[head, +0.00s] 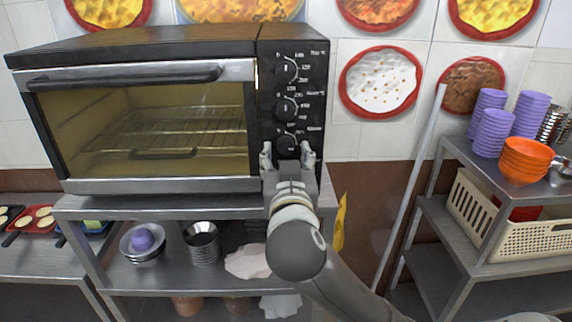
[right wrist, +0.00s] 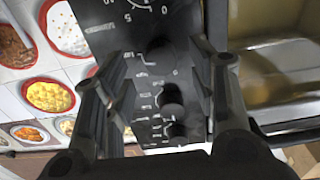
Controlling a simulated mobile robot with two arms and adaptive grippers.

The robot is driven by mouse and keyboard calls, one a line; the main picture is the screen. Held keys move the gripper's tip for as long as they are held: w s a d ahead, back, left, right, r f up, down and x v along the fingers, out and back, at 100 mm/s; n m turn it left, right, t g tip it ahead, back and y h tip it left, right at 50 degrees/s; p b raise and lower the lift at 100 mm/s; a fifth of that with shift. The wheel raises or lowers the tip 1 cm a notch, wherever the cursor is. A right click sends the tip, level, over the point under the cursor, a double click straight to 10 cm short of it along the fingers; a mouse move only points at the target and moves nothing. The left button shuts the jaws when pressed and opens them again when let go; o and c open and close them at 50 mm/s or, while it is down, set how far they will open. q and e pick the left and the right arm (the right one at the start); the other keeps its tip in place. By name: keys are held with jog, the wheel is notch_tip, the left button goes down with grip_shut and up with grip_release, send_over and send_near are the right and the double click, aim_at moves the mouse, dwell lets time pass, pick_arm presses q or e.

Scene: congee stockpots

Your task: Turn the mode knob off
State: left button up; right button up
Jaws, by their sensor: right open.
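A toaster oven (head: 150,110) has a black control panel on its right side with three round knobs in a column: top knob (head: 287,70), middle knob (head: 287,107) and bottom knob (head: 286,143). The printed labels are too small to tell which one is the mode knob. My right gripper (head: 287,152) is open at the lower panel, its fingers on either side of the bottom knob. Contact with the knob cannot be told. In the right wrist view the dark knobs (right wrist: 172,98) show between the spread fingers. My left gripper is not in view.
The oven stands on a metal rack (head: 150,207) with bowls on the shelf below. A grey pole (head: 412,180) leans at the wall to the right. A side shelf holds purple cups (head: 490,130), orange bowls (head: 525,158) and a cream basket (head: 500,222).

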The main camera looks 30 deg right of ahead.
aim_at(286, 145)
jog(key=shift+w+d+r+p, duration=0.15)
jog(key=shift+w+d+p, duration=0.15)
jog(key=shift+w+p, duration=0.25)
jog(key=shift+x, duration=0.75)
jog(key=c, duration=1)
